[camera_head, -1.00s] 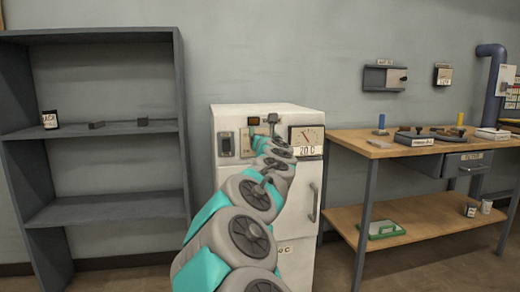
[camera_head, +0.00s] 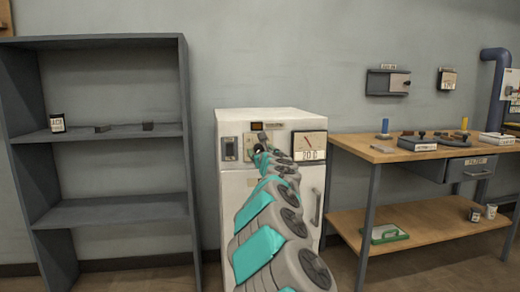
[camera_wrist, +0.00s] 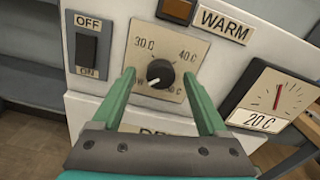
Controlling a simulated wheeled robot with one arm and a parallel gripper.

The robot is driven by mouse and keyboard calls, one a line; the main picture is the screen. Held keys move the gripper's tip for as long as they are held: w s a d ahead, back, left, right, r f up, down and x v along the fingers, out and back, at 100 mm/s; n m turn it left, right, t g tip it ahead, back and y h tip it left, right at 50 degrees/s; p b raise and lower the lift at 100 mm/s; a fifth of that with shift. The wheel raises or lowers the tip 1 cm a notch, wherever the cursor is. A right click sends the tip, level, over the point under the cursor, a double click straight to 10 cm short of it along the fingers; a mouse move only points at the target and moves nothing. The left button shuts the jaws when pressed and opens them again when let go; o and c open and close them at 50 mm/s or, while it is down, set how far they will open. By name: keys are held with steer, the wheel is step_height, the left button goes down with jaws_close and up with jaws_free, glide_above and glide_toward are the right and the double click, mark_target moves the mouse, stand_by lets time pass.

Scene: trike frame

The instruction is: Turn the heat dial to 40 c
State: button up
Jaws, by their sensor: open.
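The heat dial (camera_wrist: 160,74) is a black round knob on a beige plate marked 30 C and 40 C, with lower marks partly hidden. Its white pointer aims to the lower left, away from the 40 C mark at the upper right. My gripper (camera_wrist: 160,80) is open in the wrist view, with one green finger on each side of the dial. I cannot tell whether the fingers touch it. In the head view my arm hides most of the dial, and the white cabinet (camera_head: 235,200) stands behind the arm.
An OFF/ON switch (camera_wrist: 87,48) is left of the dial. An orange-brown WARM lamp (camera_wrist: 177,10) is above it. A gauge (camera_wrist: 277,98) labelled 20 C is at the right. A shelf (camera_head: 110,210) stands left of the cabinet and a workbench (camera_head: 350,143) right.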

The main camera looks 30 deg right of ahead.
steer(key=shift+w+d, duration=0.25)
steer(key=shift+w, duration=0.45)
jaws_close()
stand_by(0.3)
